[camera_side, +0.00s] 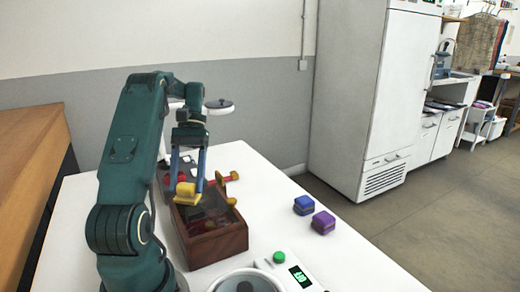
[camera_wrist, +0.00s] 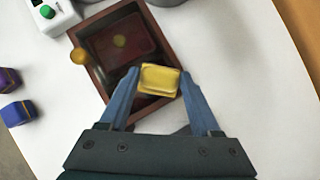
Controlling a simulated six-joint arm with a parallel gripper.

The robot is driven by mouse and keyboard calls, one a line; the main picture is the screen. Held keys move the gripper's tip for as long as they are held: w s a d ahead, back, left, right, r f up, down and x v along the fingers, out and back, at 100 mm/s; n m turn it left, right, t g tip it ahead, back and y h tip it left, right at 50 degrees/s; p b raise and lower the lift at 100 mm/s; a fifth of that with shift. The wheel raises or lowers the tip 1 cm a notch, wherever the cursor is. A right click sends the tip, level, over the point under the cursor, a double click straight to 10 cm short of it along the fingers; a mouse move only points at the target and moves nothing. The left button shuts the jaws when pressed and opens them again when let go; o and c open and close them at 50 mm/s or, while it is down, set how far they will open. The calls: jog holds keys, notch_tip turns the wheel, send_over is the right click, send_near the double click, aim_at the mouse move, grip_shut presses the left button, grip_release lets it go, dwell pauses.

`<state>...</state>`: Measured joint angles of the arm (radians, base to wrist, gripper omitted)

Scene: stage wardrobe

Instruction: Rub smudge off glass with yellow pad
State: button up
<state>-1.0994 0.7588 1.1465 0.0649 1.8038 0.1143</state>
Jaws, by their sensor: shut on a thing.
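My gripper (camera_side: 187,187) is shut on the yellow pad (camera_side: 186,193), held above the far part of a brown wooden box (camera_side: 218,243). In the wrist view the pad (camera_wrist: 160,80) sits between the blue fingers (camera_wrist: 160,82), over the box's edge (camera_wrist: 164,115). The box has a dark reddish glass panel (camera_wrist: 130,58) inside its frame. A dull yellowish spot (camera_wrist: 119,41), which looks like the smudge, shows on or under the glass, apart from the pad. I cannot tell whether the pad touches anything.
A yellow knob (camera_wrist: 80,56) stands at the box's side. A blue block (camera_side: 304,206) and a purple block (camera_side: 323,222) lie right of the box. A white device with a green button (camera_side: 279,257) is in front.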

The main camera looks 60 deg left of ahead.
jog(key=shift+a, duration=0.4)
jog(key=shift+d, duration=5.05)
notch_tip(320, 180, up, 8)
jog(key=shift+d+r, duration=0.1)
